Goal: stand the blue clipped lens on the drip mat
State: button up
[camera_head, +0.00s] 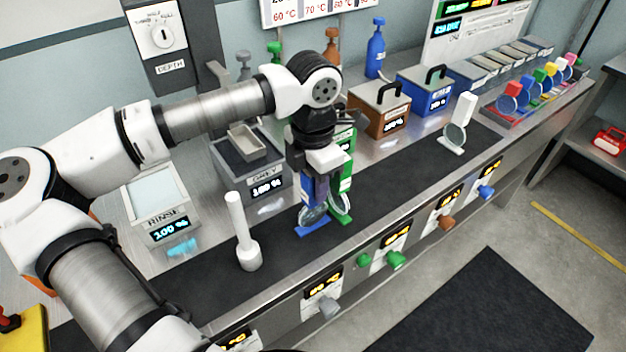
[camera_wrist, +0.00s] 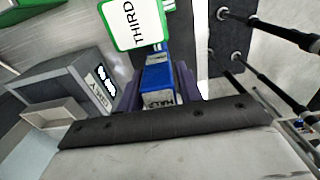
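The blue clipped lens (camera_head: 313,213) is upright below my gripper (camera_head: 318,178), over the dark drip mat (camera_head: 385,165). Its blue foot is at or just above the mat; I cannot tell if it touches. In the wrist view its blue clip block (camera_wrist: 158,77) sits between my gripper's two dark purple fingers (camera_wrist: 160,92), which appear closed on its sides. A green clipped lens (camera_head: 340,207) with a tag reading THIRD (camera_wrist: 135,24) stands close beside it, partly hidden by my gripper.
A white clipped lens (camera_head: 457,125) stands farther right on the mat, and a white rod with a thick base (camera_head: 243,235) stands to the left. The grey tank (camera_head: 240,165) and rinse tank (camera_head: 160,205) are behind left. Brown (camera_head: 378,112) and blue (camera_head: 427,92) lidded tanks are behind right.

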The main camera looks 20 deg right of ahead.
jog(key=shift+o, duration=1.1)
jog(key=shift+r, duration=0.15)
notch_tip(320, 180, up, 12)
jog(key=shift+r+b, duration=0.1)
jog(key=shift+b, duration=0.7)
